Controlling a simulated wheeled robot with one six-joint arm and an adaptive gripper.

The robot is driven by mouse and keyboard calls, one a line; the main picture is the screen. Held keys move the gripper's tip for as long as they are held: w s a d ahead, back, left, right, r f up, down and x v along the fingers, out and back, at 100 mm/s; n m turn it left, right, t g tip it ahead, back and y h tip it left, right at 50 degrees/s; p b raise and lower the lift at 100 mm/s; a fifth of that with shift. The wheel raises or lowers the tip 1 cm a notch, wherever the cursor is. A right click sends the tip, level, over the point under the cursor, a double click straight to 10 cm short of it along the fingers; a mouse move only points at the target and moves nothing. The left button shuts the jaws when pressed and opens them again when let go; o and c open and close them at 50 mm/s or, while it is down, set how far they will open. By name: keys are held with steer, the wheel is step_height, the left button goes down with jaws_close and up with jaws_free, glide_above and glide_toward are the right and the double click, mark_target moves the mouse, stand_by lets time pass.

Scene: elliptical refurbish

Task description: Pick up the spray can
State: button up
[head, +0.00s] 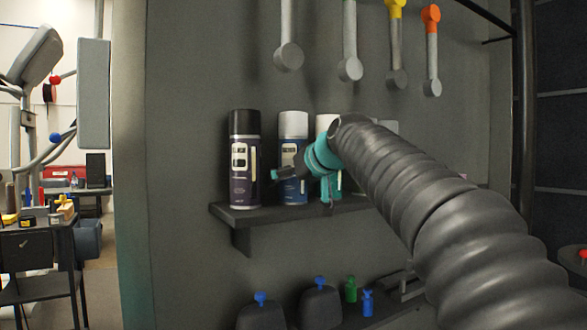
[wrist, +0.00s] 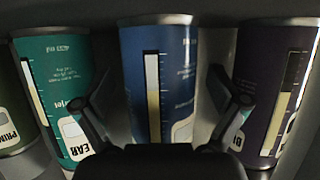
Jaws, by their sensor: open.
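Several spray cans stand upright in a row on a dark wall shelf (head: 355,207). In the head view, a purple can with a black cap (head: 245,165) is leftmost. A blue can with a white cap (head: 293,130) stands to its right. A teal can (head: 336,186) is partly hidden behind my arm. My gripper (head: 302,187) is open in front of the blue can. In the wrist view, the open fingers (wrist: 162,112) straddle the blue can (wrist: 172,75), with the teal can (wrist: 60,80) at left and the purple can (wrist: 275,80) at right. Whether the fingers touch it, I cannot tell.
Tools with grey, yellow and orange ends (head: 431,50) hang on the wall above. The neighbouring cans leave little room beside the fingers.

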mark_target(301, 142)
steer(key=c, duration=1.4)
steer(key=shift+r, duration=0.15)
steer(key=shift+s+d+r, duration=0.15)
steer(key=shift+s+r, duration=0.05)
steer(key=shift+s, duration=0.05)
step_height(301, 142, up, 6)
steer(key=shift+r+p, duration=0.15)
steer(key=shift+p, duration=0.45)
steer(key=s+d+b, duration=0.1)
steer(key=s+d, duration=0.2)
steer(key=s, duration=0.2)
steer(key=s+d+b, duration=0.1)
steer(key=s+d, duration=0.3)
steer(key=s, duration=0.1)
steer(key=s+d+b, duration=0.2)
steer(key=s+d, duration=0.2)
steer(key=s, duration=0.2)
steer(key=shift+a, duration=0.1)
